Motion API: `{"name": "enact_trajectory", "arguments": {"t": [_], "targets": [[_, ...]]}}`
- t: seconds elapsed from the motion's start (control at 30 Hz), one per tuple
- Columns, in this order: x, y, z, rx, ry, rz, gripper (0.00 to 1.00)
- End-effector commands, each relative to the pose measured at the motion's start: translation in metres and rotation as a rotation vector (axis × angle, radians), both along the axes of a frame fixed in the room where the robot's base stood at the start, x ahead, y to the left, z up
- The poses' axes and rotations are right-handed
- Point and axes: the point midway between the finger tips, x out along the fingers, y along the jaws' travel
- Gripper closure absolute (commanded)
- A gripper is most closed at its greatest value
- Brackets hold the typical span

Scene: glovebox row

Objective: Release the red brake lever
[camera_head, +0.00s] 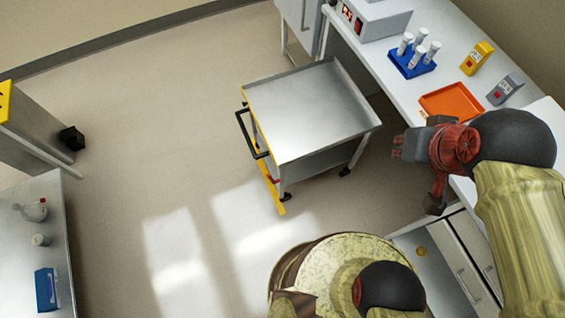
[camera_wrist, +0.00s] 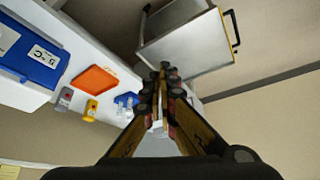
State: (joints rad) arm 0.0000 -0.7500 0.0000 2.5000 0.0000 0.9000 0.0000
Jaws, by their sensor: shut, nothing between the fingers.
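A steel cart (camera_head: 300,108) stands on the floor in the middle of the head view, with a black push handle (camera_head: 246,133) on its left side. A small red part, which looks like the brake lever (camera_head: 273,180), sits low on the cart by a yellow bar (camera_head: 276,196). Its exact position is too small to tell. My gripper (camera_head: 397,147) is shut and empty, right of the cart and apart from the lever. In the wrist view the closed fingers (camera_wrist: 166,76) point toward the cart (camera_wrist: 187,48); the lever is not visible there.
The bench at right holds an orange tray (camera_head: 451,103), a blue tube rack (camera_head: 412,61), a yellow device (camera_head: 477,58) and a grey device (camera_head: 505,89). A steel table (camera_head: 50,218) stands at left. The floor (camera_head: 150,150) left of the cart is clear.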

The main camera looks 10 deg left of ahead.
Motion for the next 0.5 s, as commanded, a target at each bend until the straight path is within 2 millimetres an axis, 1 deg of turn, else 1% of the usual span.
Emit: {"name": "enact_trajectory", "arguments": {"t": [0.23,0.33,0.43,0.5], "targets": [[0.000,0.000,0.000,0.000,0.000,0.000,1.00],[0.004,0.003,-0.003,0.013,0.011,-0.005,1.00],[0.016,0.011,-0.014,0.053,0.051,-0.024,1.00],[0.032,0.020,-0.027,0.102,0.096,-0.049,1.00]]}}
